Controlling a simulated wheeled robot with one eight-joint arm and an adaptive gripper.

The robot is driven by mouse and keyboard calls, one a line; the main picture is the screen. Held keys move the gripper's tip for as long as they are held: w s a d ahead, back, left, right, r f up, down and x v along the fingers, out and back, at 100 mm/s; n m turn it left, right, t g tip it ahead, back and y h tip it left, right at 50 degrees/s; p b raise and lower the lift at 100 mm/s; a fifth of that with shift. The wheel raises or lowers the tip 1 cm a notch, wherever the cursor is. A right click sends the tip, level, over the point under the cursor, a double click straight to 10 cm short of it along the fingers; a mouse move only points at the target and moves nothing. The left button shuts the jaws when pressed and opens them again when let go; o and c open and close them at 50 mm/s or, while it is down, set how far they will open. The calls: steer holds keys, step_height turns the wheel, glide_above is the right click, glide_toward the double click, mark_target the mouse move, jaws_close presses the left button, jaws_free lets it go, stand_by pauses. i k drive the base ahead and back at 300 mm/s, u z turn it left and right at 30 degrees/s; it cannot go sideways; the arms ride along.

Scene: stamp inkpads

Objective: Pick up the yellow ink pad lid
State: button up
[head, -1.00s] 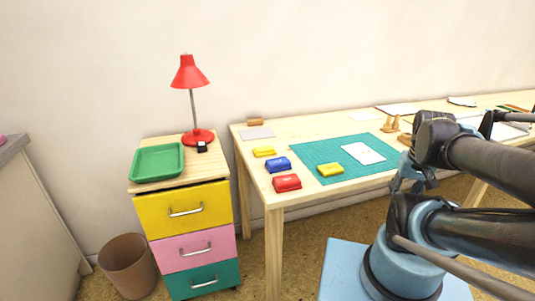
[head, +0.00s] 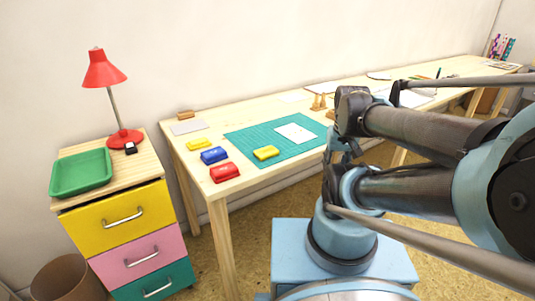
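Two small yellow blocks show in the head view. One yellow block (head: 266,153) lies on the near left part of the green cutting mat (head: 246,136). The other yellow block (head: 199,144) lies on the wooden table left of the mat, behind a blue ink pad (head: 214,155) and a red ink pad (head: 224,172). At this size I cannot tell which yellow block is the lid. My folded arm fills the right side, apart from both blocks. I cannot make out my gripper's fingers.
A white card (head: 296,133) lies on the mat. A drawer cabinet (head: 122,218) with a green tray (head: 80,173) and red lamp (head: 105,72) stands at left. A grey sheet (head: 188,127) lies at the table's back left. The wooden table (head: 205,187) has a bare front left corner.

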mark_target(264, 153)
steer(key=k, duration=1.65)
steer(key=z, duration=0.5)
steer(key=i, duration=0.6)
steer(key=u, duration=0.05)
